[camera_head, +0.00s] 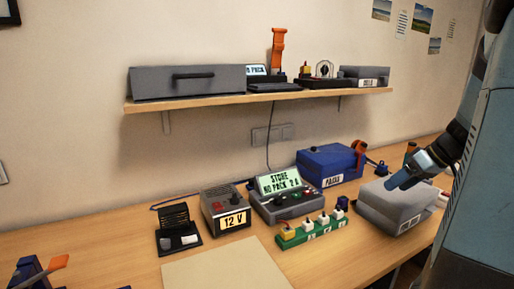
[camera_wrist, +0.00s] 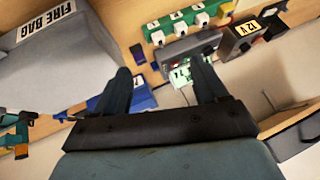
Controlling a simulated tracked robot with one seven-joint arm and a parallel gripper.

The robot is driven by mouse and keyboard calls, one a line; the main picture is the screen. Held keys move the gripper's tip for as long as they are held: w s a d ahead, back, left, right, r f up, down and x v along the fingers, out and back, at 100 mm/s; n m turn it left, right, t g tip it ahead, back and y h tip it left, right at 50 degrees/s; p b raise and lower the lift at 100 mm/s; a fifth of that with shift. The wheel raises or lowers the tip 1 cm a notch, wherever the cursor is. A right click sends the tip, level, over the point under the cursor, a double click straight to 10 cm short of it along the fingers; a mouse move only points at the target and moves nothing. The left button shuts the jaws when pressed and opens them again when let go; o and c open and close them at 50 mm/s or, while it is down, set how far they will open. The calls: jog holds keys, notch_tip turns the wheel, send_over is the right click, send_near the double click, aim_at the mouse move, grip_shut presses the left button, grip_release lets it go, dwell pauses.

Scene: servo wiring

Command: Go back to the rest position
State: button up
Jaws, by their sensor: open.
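My gripper (camera_head: 394,183) shows at the right of the head view, above the grey box (camera_head: 385,208) on the bench. In the wrist view my gripper (camera_wrist: 160,72) has its two fingers spread apart, with nothing held between them. The grey box (camera_wrist: 60,65) labelled FIRE BAG lies to the left of the fingers in that view. The display unit (camera_head: 285,199) reads STORE NO PACK 2 A. The green strip (camera_head: 310,233) in front of it carries several small white and yellow plugs.
A 12 V supply (camera_head: 226,210), a black stand (camera_head: 177,232) and a blue PACKS box (camera_head: 332,165) stand on the bench (camera_head: 110,245). A wall shelf (camera_head: 215,99) holds grey cases and an orange tool (camera_head: 278,48). A pale mat (camera_head: 225,268) lies bare at the front.

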jog(key=s+a+r+m+h, duration=0.2)
jog(key=s+a+r, duration=0.1)
jog(key=s+a, duration=0.4)
jog(key=s+a+r+m+h, duration=0.1)
jog(key=s+a+r+h, duration=0.2)
jog(key=s+a, duration=0.4)
jog(key=shift+s+a+r+m+t, duration=0.4)
jog(key=shift+a+r, duration=0.05)
jog(key=shift+a, duration=2.75)
